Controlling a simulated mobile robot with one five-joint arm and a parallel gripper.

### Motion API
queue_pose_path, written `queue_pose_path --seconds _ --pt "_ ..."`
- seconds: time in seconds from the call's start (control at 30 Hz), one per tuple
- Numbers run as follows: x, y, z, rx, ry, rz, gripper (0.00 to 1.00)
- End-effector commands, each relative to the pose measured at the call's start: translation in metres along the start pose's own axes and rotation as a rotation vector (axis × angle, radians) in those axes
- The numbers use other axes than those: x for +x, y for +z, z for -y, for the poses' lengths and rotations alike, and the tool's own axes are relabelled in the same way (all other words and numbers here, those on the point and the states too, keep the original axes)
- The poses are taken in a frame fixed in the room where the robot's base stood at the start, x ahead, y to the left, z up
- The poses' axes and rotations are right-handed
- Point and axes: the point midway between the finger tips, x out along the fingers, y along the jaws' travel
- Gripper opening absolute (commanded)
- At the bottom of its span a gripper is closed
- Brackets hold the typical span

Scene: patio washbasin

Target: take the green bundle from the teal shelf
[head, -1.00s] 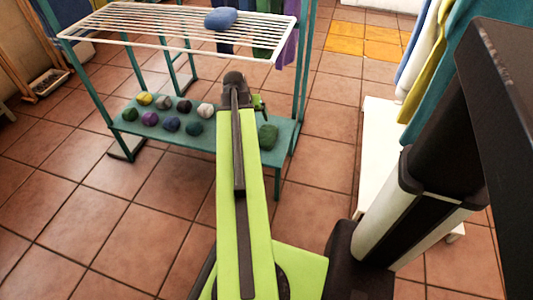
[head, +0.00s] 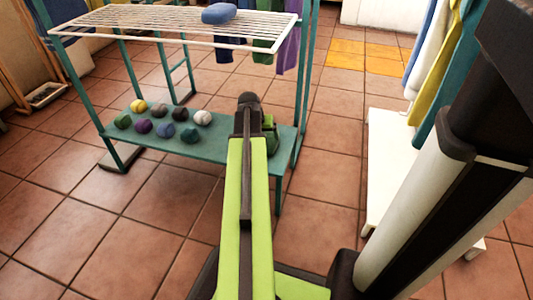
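The teal shelf (head: 212,158) is the low board of the drying rack, ahead of me. A dark green bundle (head: 271,143) shows at its right part, just right of my arm's end and partly hidden by it. Another green bundle (head: 122,120) lies at the shelf's left end, among several coloured bundles. My gripper (head: 249,103) is over the right part of the shelf, beside the nearer green bundle in the picture. Its fingers are hidden behind the arm, so I cannot tell whether they touch the bundle.
A white wire rack (head: 150,22) with a blue bundle (head: 218,13) on it stands above the shelf. Teal posts (head: 303,80) flank the right side. A white bench (head: 388,150) and hanging cloths (head: 440,60) are at the right. Tiled floor (head: 110,240) is open in front.

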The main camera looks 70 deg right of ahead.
Motion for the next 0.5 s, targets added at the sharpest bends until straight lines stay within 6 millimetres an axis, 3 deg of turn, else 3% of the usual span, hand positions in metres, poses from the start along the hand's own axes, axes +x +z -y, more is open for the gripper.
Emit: queue_pose_path --seconds 0.17,0.4,0.5 --pt "0.006 0.0 0.0 0.001 0.0 0.0 0.89" --pt "0.048 0.002 -0.001 0.002 0.0 0.0 0.89" --pt "0.054 0.001 -0.002 0.002 0.0 0.0 0.89"
